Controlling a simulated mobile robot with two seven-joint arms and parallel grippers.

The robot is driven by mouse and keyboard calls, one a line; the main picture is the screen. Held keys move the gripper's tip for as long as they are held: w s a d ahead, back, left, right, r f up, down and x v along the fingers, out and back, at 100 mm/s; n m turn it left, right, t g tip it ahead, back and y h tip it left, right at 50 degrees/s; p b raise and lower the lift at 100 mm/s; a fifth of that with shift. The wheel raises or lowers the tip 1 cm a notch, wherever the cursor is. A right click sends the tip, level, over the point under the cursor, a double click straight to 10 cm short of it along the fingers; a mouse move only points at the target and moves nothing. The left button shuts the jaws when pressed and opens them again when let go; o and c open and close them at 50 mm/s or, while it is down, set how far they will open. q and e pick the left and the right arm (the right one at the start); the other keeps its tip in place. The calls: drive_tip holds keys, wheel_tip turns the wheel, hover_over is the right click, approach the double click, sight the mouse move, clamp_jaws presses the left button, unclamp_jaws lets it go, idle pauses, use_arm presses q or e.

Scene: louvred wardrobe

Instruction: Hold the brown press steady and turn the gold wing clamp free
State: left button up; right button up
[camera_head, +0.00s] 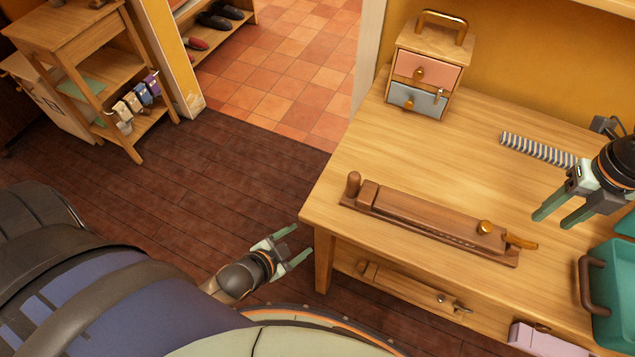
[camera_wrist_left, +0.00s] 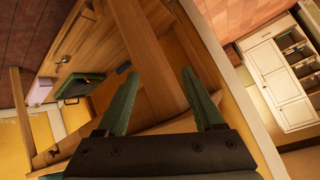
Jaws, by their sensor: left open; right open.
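The brown press (camera_head: 430,221) is a long wooden bar lying on the table top near its front edge. An upright rounded peg stands at its left end. The gold wing clamp (camera_head: 521,242) sits at its right end, beside a round gold knob (camera_head: 486,228). My left gripper (camera_head: 298,243) is open and empty, in front of the table's left corner and lower than the top. It also shows open in the left wrist view (camera_wrist_left: 160,92), with a table leg beyond its fingers. My right gripper (camera_head: 556,218) is open and empty above the table's right part, up and right of the clamp.
A small drawer box (camera_head: 432,68) with a gold handle stands at the back left of the table (camera_head: 400,150). A striped roll (camera_head: 537,150) lies near my right gripper. A green case (camera_head: 612,290) stands at the right.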

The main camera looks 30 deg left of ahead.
sight(366, 181)
use_arm(q)
drive_tip(key=w+a+m+t, duration=0.3)
drive_tip(key=w+a+m, duration=0.95)
drive_tip(key=m, duration=0.75)
drive_tip(key=d+r+m+t+h, duration=0.2)
drive_tip(key=d+r+m+h, duration=0.5)
drive_tip(key=d+r, duration=0.4)
drive_tip(key=s+d+r+m+h, duration=0.1)
drive_tip(key=s+m, duration=0.1)
drive_tip(key=m, duration=0.1)
drive_tip(key=s+d+m+g+h, duration=0.1)
drive_tip(key=s+m, duration=0.1)
drive_tip(key=m, duration=0.1)
drive_tip(key=s+d+r+m+h, duration=0.1)
drive_tip(key=s+m, duration=0.1)
drive_tip(key=m, duration=0.2)
drive_tip(key=shift+s+r, duration=0.25)
drive_tip(key=shift+r, duration=0.05)
drive_tip(key=x, duration=1.2)
drive_tip(key=shift+d+f, duration=0.2)
clamp_jaws()
